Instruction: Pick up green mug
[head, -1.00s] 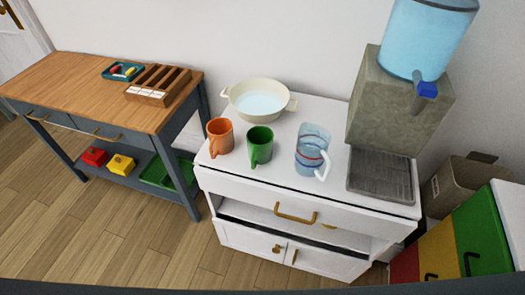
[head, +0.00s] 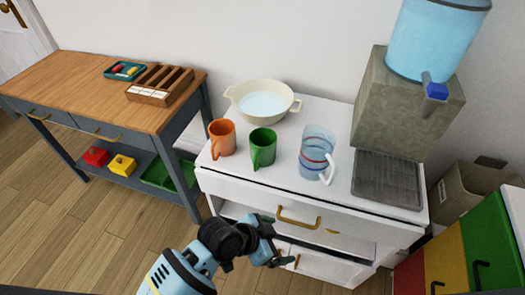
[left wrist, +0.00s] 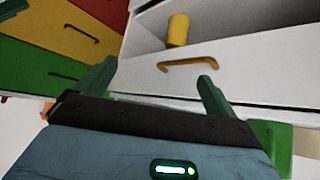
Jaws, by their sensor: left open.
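The green mug (head: 263,146) stands upright on the white cabinet top (head: 335,196), between an orange mug (head: 222,137) and a clear blue pitcher (head: 316,152). Its handle points toward the front edge. My left gripper (head: 277,243) is open and empty in front of the cabinet, below and apart from the mug. In the left wrist view, the open fingers (left wrist: 155,85) face the white drawer front, and a green patch at lower right, partly hidden by my gripper, looks like the mug (left wrist: 275,143). My right gripper is not in view.
A cream two-handled pot (head: 262,101) stands behind the mugs. A water dispenser (head: 400,115) with a grey drip tray (head: 387,180) is at right. The cabinet has a brass drawer handle (head: 298,219). A wooden-topped table (head: 85,85) stands at left.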

